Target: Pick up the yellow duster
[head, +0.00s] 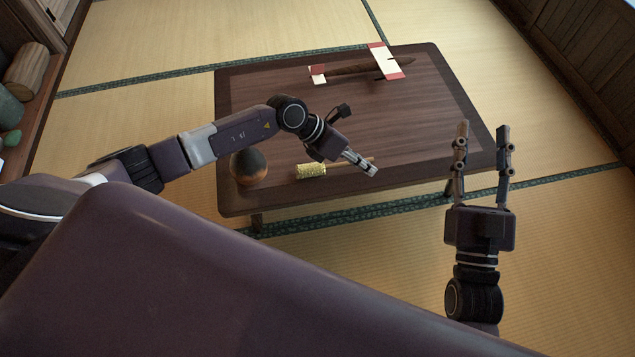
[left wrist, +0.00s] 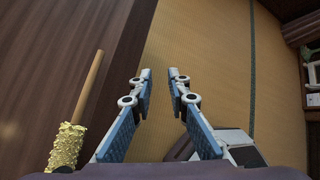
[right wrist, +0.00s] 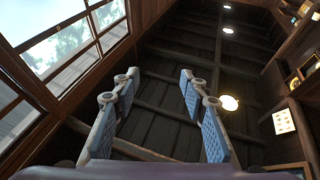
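The yellow duster (head: 311,171) lies on the dark wooden table near its front edge, its fluffy head to the left and its thin wooden handle pointing right. In the left wrist view the duster (left wrist: 66,148) lies left of the fingers, not between them. My left gripper (head: 368,169) hangs over the front of the table, beside the handle, and hides part of it. Its fingers (left wrist: 160,73) are partly open and empty. My right gripper (head: 483,128) is open and empty, pointing up, at the table's right side; the right wrist view shows its fingers (right wrist: 160,72) wide apart.
A round dark-and-orange vase (head: 248,167) stands on the table (head: 430,115) left of the duster. At the back lies a brown stick-like object (head: 355,69) with white-and-red paper pieces. The table's middle is clear. Tatami floor surrounds it; a shelf (head: 45,110) stands at the far left.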

